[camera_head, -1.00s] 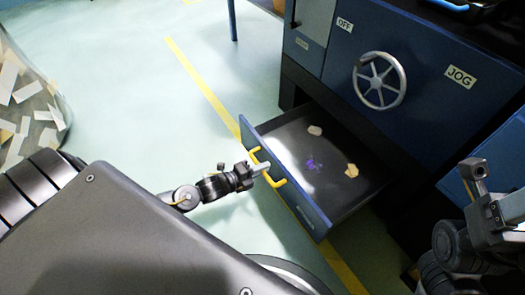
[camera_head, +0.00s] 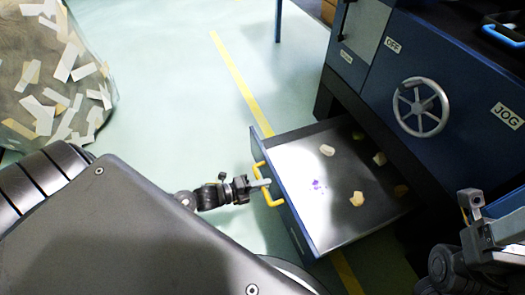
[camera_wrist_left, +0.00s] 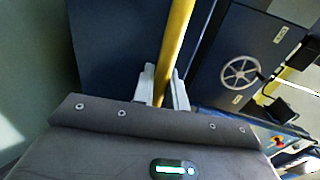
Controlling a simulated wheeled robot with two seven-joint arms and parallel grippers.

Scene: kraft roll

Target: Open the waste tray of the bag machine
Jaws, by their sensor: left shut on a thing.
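The waste tray (camera_head: 287,212) is a dark drawer with a blue front, pulled well out of the blue bag machine (camera_head: 385,75). Several pale scraps and a purple mark show on its floor. Its yellow handle (camera_head: 259,178) is on the front. My left gripper (camera_head: 264,183) is shut on the handle. In the left wrist view the yellow handle (camera_wrist_left: 176,45) runs up between the fingers of my left gripper (camera_wrist_left: 164,88). My right gripper (camera_head: 470,200) is at the right edge, away from the tray, and its fingers do not show clearly.
A clear bag of paper strips (camera_head: 55,75) stands at the upper left. A handwheel (camera_head: 420,107) is on the machine's front above the tray. A yellow line (camera_head: 232,75) crosses the pale green floor, which is open left of the tray.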

